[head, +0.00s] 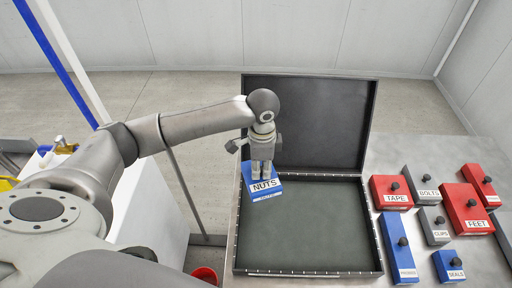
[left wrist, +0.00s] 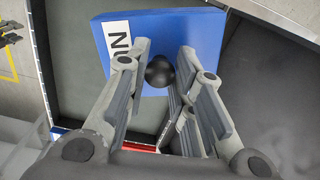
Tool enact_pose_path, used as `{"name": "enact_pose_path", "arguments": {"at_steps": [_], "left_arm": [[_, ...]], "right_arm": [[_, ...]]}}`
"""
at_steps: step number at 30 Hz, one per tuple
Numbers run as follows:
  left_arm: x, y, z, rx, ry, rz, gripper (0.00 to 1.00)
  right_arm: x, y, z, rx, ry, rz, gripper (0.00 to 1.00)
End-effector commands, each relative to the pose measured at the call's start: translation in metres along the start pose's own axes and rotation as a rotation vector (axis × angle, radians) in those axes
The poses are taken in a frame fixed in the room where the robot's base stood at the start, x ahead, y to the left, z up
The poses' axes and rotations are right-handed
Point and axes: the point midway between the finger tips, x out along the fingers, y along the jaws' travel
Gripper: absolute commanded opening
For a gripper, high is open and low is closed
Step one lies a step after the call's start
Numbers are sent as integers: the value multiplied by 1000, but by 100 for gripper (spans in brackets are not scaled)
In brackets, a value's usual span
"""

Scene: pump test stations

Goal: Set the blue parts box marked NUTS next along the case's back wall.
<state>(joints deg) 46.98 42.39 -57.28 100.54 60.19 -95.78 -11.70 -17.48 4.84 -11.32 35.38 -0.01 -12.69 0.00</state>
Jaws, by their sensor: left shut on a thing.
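The blue NUTS box (head: 264,191) is in the head view at the back left corner of the open black case (head: 305,273). My left gripper (head: 261,172) comes down on it from above, shut on its knob. In the left wrist view the blue box (left wrist: 112,45) shows beyond the fingers (left wrist: 163,85), with the round black knob (left wrist: 160,71) between them. The box looks slightly turned against the case walls. I cannot tell whether it touches the case floor. My right gripper is not in view.
The raised case lid (head: 312,120) stands behind. Right of the case, on the grey table (head: 400,150), are the red TAPE box (head: 390,188), red FEET box (head: 465,207), grey BOLTS box (head: 425,180), blue SEALS box (head: 448,262) and other boxes. A red bin (head: 205,274) is at lower left.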

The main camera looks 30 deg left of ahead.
Motion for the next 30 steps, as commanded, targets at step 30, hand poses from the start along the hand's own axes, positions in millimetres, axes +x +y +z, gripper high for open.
{"name": "enact_pose_path", "arguments": {"at_steps": [30], "left_arm": [[43, -29, 12, 348, 0, -2, 0]], "right_arm": [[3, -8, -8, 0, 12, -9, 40]]}}
